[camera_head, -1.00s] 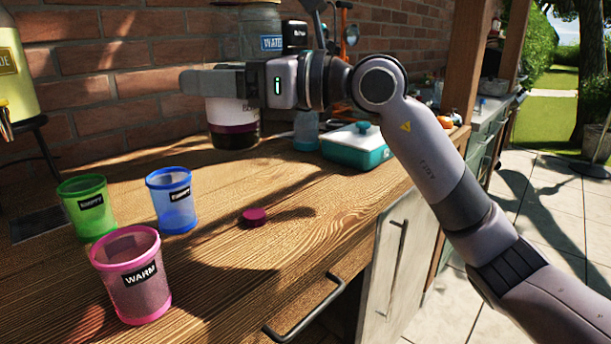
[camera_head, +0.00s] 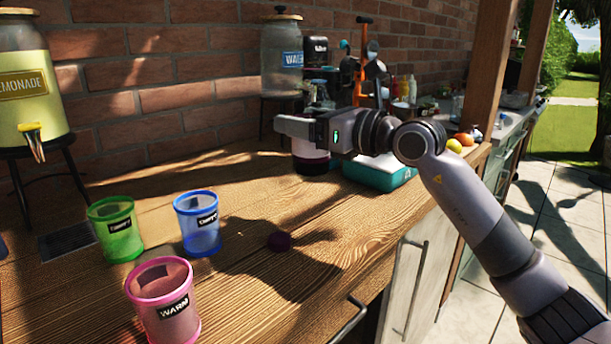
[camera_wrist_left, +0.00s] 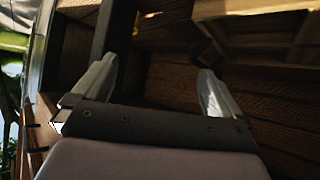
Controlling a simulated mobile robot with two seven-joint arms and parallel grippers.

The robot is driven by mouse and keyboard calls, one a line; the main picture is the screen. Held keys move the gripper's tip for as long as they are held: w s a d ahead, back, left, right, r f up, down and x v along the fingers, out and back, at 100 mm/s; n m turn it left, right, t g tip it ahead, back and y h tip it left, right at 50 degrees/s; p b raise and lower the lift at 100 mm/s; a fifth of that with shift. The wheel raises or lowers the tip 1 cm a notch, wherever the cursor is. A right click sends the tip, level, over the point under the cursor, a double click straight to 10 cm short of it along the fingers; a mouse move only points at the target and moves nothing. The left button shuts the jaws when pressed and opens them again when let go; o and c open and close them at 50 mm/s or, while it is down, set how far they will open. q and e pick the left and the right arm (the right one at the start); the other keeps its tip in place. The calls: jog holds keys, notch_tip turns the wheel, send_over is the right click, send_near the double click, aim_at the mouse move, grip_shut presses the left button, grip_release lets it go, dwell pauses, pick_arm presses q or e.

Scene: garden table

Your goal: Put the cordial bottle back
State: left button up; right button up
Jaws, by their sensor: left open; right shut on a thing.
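The cordial bottle (camera_head: 310,164), dark with a pale label, is upright at the back of the wooden counter, just left of a teal box. My right gripper (camera_head: 293,127) is shut on it and hides much of its upper part. I cannot tell whether its base touches the counter.
Green (camera_head: 116,230), blue (camera_head: 198,224) and pink (camera_head: 165,305) cups stand on the left of the counter (camera_head: 240,305). The teal box (camera_head: 380,177) is close right of the bottle. A lemonade dispenser (camera_head: 30,95) and a water dispenser (camera_head: 281,62) stand behind.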

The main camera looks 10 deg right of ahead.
pick_arm(q)
jog(key=shift+f+b, duration=0.45)
jog(key=shift+f, duration=0.1)
pick_arm(e)
jog(key=shift+f, duration=4.35)
pick_arm(q)
jog(key=shift+f, duration=0.1)
pick_arm(e)
jog(key=shift+f, duration=0.2)
jog(key=o, duration=1.4)
jog(key=shift+o, duration=0.2)
jog(key=shift+s+r, duration=0.1)
pick_arm(q)
jog(key=shift+f+b, duration=0.25)
jog(key=shift+b, duration=0.1)
pick_arm(e)
jog(key=v, duration=1)
jog(key=shift+s+d, duration=0.25)
jog(key=shift+d, duration=0.05)
jog(key=shift+s+d, duration=0.3)
jog(key=shift+s, duration=0.15)
